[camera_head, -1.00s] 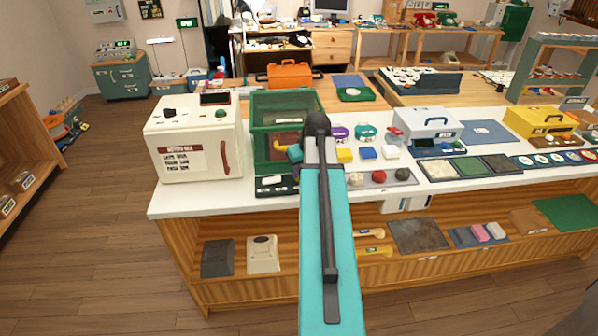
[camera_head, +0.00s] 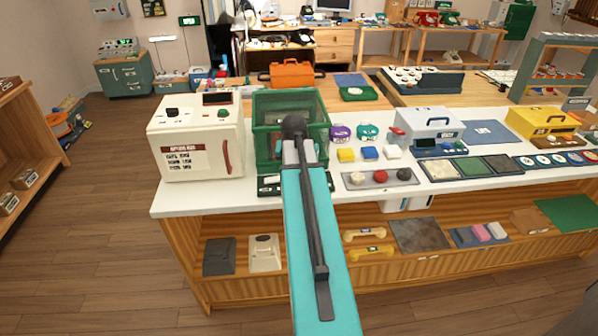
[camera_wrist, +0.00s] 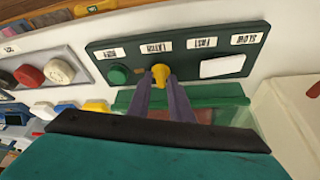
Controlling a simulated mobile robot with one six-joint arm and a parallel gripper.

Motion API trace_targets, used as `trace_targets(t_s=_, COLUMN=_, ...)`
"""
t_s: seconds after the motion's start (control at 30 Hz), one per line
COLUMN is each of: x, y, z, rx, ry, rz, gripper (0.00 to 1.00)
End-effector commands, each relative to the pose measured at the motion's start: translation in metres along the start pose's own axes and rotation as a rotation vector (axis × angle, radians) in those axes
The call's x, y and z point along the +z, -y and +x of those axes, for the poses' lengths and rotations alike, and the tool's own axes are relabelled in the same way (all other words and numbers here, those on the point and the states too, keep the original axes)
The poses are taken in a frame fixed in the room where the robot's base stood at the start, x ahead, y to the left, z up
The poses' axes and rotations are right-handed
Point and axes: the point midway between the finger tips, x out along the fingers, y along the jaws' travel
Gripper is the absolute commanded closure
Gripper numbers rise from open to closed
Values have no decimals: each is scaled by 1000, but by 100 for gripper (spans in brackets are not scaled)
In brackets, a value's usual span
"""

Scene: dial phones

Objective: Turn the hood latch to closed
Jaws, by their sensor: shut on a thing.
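The green hood (camera_head: 262,112) is a see-through-sided box on the white counter. Its dark green control panel (camera_wrist: 215,45) fills the top of the wrist view, with white labels, one of which seems to read LATCH. The yellow latch knob (camera_wrist: 161,74) sits beside that label. My gripper (camera_wrist: 160,82) has its two grey fingers shut on the knob, one on each side. The knob's exact turn angle is hard to tell. In the head view my arm covers the knob and part of the panel (camera_head: 268,186).
On the panel, a green round button (camera_wrist: 120,74) is close left of the fingers and a white block (camera_wrist: 222,67) is to the right. A cream machine (camera_head: 195,140) stands left of the hood. A grey tray (camera_head: 358,181) with several knobs lies to the right.

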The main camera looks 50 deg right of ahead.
Motion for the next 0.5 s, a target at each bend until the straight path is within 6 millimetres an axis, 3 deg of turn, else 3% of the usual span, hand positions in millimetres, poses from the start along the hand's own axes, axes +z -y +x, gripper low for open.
trace_targets(t_s=0.5, x=2, y=2, z=0, rx=38, ry=5, rz=104, gripper=100)
